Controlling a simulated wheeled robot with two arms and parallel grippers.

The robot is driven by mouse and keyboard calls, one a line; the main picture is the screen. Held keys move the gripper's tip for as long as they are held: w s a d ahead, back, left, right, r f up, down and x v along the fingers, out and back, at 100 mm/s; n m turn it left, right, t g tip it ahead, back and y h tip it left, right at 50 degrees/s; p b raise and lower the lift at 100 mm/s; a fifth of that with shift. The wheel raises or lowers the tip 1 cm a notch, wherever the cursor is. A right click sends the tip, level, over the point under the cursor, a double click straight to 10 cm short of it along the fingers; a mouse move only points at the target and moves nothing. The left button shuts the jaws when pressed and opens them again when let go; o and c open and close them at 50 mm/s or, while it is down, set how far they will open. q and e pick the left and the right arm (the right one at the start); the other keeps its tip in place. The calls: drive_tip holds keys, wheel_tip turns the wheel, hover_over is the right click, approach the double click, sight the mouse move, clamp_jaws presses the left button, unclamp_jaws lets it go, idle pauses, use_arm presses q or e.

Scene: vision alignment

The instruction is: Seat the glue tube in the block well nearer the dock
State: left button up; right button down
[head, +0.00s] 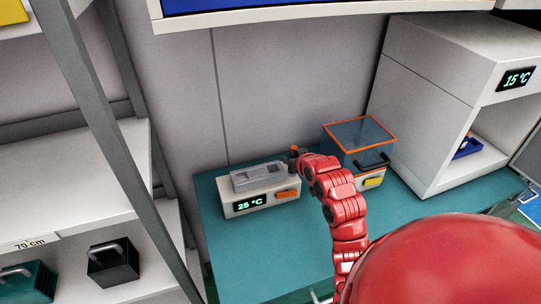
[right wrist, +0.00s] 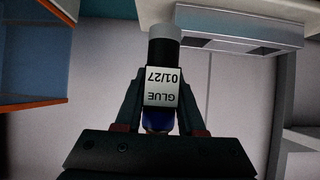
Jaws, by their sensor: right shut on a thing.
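The glue tube (right wrist: 161,88) shows in the right wrist view with a white label reading GLUE 01/27 upside down. It has a grey end, a dark band and a blue part between the fingers. My right gripper (head: 295,157) is shut on it, just right of the grey block (head: 257,176) in the head view. The block lies on a white unit (head: 262,198) reading 25 °C. It also shows at the upper right of the right wrist view (right wrist: 240,32), apart from the tube. My left gripper is out of view.
A clear bin with an orange rim (head: 358,131) stands right of my right gripper. A white cabinet reading 15 °C (head: 437,85) is at the right. Shelves (head: 80,185) stand at the left. The teal bench (head: 285,240) is clear in front of the unit.

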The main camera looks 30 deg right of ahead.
drive_tip(key=p, duration=0.2)
hover_over(271, 164)
drive_tip(key=shift+s+d+f, duration=0.1)
drive_tip(key=shift+s+d, duration=0.05)
drive_tip(key=shift+s, duration=0.25)
drive_tip(key=shift+w+a+f, duration=0.2)
drive_tip(key=shift+w+a, duration=0.05)
drive_tip(key=shift+w, duration=0.15)
wheel_tip(271, 164, down, 4)
drive_tip(key=p, duration=0.3)
drive_tip(key=shift+r, duration=0.2)
drive_tip(key=shift+f, duration=0.1)
drive_tip(key=c, duration=1)
unclamp_jaws()
drive_tip(key=shift+f+b, duration=0.1)
drive_tip(key=shift+b, duration=0.25)
drive_tip(key=o, duration=0.5)
